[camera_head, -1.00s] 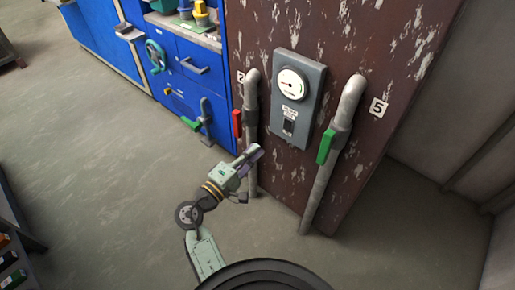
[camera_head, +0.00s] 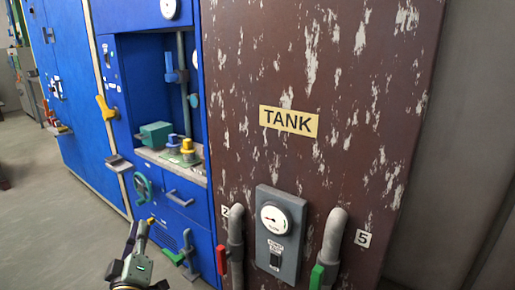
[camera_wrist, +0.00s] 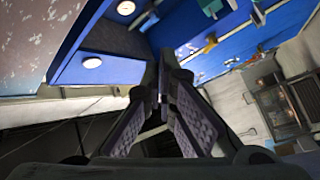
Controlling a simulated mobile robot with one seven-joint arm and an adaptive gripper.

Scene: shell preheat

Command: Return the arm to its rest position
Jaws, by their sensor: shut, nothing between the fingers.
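My gripper (camera_head: 136,236) is at the bottom left of the head view, in front of the lower blue cabinet, and points up and away from me. In the wrist view my gripper (camera_wrist: 163,100) is shut, its two ridged dark fingers meeting at the tips with nothing between them. It appears apart from the cabinet and the pipes. The rest of my arm is mostly cut off by the lower edge of the head view.
A brown tank (camera_head: 300,60) stands on the right, with a gauge box (camera_head: 278,240), a red-handled pipe (camera_head: 235,240) and a green-handled pipe (camera_head: 333,240). A blue cabinet (camera_head: 200,238) with a teal handwheel (camera_head: 143,187) is left of it. Grey floor (camera_head: 60,210) is open at left.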

